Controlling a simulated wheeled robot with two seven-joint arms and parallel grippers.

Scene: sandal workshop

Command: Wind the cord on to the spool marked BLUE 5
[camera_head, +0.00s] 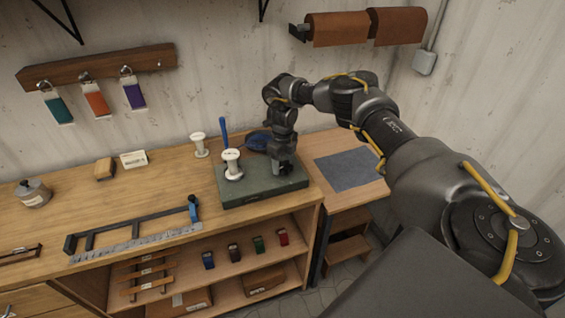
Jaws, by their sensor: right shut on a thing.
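A white spool (232,165) stands upright on a dark green block (262,190) on the workbench. Its marking is too small to read. A blue coil of cord (258,141) lies behind and to the right of the spool, partly hidden by my right gripper. My right gripper (283,172) points down over the right part of the block, to the right of the spool and apart from it. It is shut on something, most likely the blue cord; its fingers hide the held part. I cannot make out any cord on the spool. My left gripper is not in view.
A blue post (224,131) rises behind the spool. A second white spool (200,145) stands on the bench to the left. A metal ruler rack (135,243) lies at the front. A grey mat (349,169) lies to the right. The bench's middle left is mostly clear.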

